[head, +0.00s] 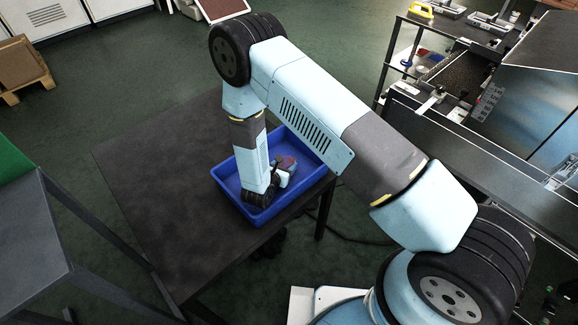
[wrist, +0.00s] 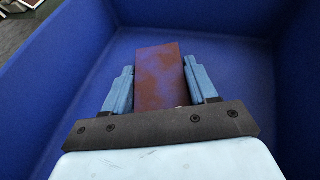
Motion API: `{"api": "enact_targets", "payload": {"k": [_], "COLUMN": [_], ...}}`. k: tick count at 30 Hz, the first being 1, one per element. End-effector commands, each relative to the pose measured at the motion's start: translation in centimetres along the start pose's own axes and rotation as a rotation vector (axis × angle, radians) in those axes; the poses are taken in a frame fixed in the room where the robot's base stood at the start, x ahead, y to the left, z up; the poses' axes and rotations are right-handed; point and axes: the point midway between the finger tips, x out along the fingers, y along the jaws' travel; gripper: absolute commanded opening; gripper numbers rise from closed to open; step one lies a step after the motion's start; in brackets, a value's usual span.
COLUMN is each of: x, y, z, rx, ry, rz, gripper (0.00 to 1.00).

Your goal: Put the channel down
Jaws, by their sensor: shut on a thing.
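The channel (wrist: 158,78) is a reddish-brown block-like piece with purplish patches. In the wrist view it stands out between the two blue fingers of my gripper (wrist: 160,68), which is shut on it. In the head view my gripper (head: 283,179) is inside the blue tray (head: 228,180), and the reddish channel (head: 287,162) shows just beyond it. The tray's blue floor and walls also surround the channel in the wrist view (wrist: 75,65). The channel's near end is hidden by my gripper. I cannot tell whether the channel touches the tray floor.
The tray stands at the right part of a dark table (head: 155,190), whose left part is bare. A grey bench (head: 30,240) with a green panel is at the left. A metal machine (head: 530,80) and shelving stand at the right. A box on a pallet (head: 18,62) is far left.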

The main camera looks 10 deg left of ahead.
Motion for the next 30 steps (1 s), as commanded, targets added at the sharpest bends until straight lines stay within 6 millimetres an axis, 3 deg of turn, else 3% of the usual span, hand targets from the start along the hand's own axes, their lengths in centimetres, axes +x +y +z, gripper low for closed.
{"api": "enact_targets", "payload": {"k": [5,6,13,23,30], "x": [0.1,0.1,0.1,-0.2,-3.4], "y": [0.0,0.0,-0.1,0.0,0.0], "z": [-0.1,-0.1,-0.1,0.1,0.0], "rx": [0.0,0.0,0.0,0.001,-0.001], "ry": [0.0,0.0,0.0,0.0,0.0], "rz": [0.0,-0.001,-0.001,0.0,0.001], "gripper": [0.22,0.59,0.81,0.83,0.83]}}
